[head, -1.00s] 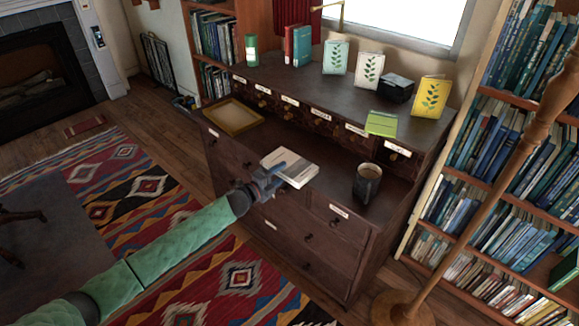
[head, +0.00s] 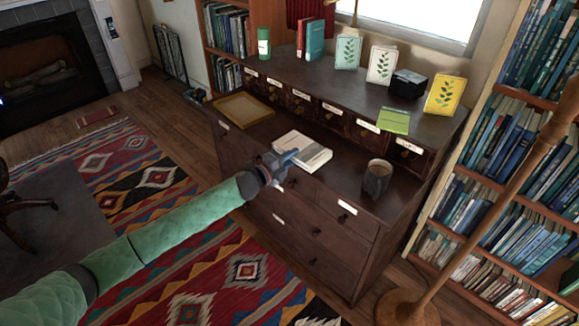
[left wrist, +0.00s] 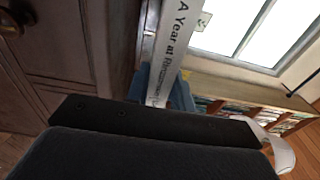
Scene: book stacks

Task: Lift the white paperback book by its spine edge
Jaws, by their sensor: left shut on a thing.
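The white paperback book (head: 305,150) lies on the lower ledge of the dark wooden cabinet (head: 335,235), its near edge toward me. My left gripper (head: 286,158) reaches in from the left and is shut on the book's near edge. In the left wrist view, the blue fingers (left wrist: 168,88) are on either side of the white spine (left wrist: 172,50), which carries the printed words "A Year at". The fingers hide the lower part of the spine. I cannot tell whether the book is clear of the ledge. My right gripper is in neither view.
A dark mug (head: 377,178) stands right of the book on the ledge. A wooden tray (head: 243,108) lies to the left. A wooden lamp pole (head: 490,215) rises at right.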

